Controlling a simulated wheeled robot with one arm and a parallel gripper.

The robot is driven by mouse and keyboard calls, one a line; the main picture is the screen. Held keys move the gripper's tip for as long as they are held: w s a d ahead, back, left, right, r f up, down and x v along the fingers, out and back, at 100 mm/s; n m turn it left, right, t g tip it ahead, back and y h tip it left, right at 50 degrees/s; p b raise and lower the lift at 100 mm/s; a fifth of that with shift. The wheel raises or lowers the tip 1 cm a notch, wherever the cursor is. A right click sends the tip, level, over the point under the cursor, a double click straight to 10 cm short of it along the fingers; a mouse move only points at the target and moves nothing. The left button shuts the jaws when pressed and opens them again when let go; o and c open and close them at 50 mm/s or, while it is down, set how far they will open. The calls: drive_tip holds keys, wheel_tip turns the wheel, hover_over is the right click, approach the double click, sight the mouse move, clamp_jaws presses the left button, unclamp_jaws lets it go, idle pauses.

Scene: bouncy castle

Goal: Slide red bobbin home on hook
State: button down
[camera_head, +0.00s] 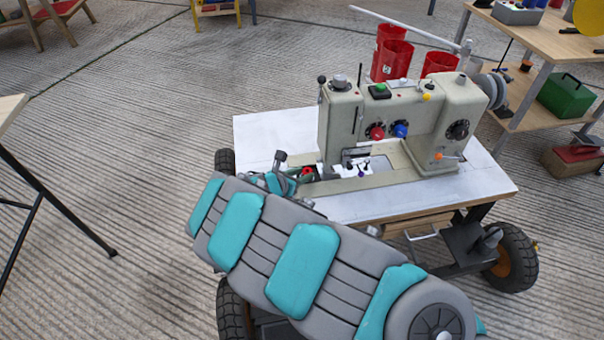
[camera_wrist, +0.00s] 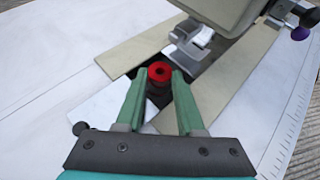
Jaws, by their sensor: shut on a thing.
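The red bobbin (camera_wrist: 159,73) sits between the green fingertips of my gripper (camera_wrist: 158,80) in the wrist view, its round face with a dark centre hole towards the camera. My gripper is shut on it. The bobbin is over or at a dark opening in the sewing machine's bed (camera_wrist: 222,80); I cannot tell how deep it sits. In the head view the red bobbin (camera_head: 307,171) shows small at the left end of the bed, beside my gripper (camera_head: 300,175). The hook is hidden under the bobbin and fingers.
The sewing machine (camera_head: 400,120) stands on a white-topped wheeled cart (camera_head: 270,135). Its metal presser foot (camera_wrist: 190,48) and head hang close to the bobbin. The white tabletop is clear at left. Red cups (camera_head: 391,60) stand behind the machine; a shelf (camera_head: 545,40) is at right.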

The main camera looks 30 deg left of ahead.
drive_tip(key=shift+f, duration=0.75)
idle(0.5)
